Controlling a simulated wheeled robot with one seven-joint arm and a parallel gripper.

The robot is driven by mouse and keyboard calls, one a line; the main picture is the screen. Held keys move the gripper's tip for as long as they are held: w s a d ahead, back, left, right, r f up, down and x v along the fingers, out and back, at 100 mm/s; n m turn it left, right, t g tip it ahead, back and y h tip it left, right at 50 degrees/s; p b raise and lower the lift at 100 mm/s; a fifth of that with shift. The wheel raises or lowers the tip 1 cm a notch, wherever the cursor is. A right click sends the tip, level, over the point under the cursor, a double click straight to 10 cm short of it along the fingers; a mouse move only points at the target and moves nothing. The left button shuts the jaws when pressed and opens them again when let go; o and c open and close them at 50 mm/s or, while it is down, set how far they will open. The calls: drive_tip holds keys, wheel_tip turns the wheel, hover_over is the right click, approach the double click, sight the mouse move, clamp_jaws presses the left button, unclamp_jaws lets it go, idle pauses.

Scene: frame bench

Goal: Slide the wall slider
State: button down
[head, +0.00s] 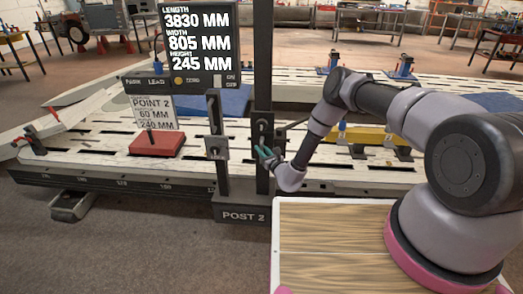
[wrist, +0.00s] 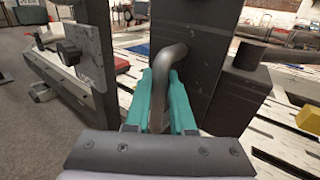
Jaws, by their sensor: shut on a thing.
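The wall slider is a dark upright post (head: 263,75) on a base marked "POST 2" (head: 245,215), with a dark carriage at about mid-height. In the wrist view a dark flat plate (wrist: 215,35) carries a bent grey bar handle (wrist: 168,60). My gripper (head: 264,153) reaches the post from the right. In the wrist view its teal fingers (wrist: 160,80) are closed around the handle, one on each side. The handle's lower end is hidden between the fingers.
A shorter dark post with a plate (head: 216,146) stands just left of the slider. A long slotted white bench (head: 100,160) lies behind, with a red block (head: 156,143) on it. A display board (head: 195,35) rises behind. A wooden-topped surface (head: 325,240) lies at front right.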

sight(260, 127)
drive_tip(key=shift+r, duration=0.1)
idle(0.7)
wheel_tip(260, 127, up, 10)
drive_tip(key=shift+r, duration=0.25)
drive_tip(key=c, duration=1)
unclamp_jaws()
drive_tip(key=shift+c, duration=0.2)
drive_tip(key=shift+s+f, duration=0.1)
drive_tip(key=v, duration=1)
drive_tip(key=shift+s+d, duration=0.2)
drive_tip(key=shift+s, duration=0.05)
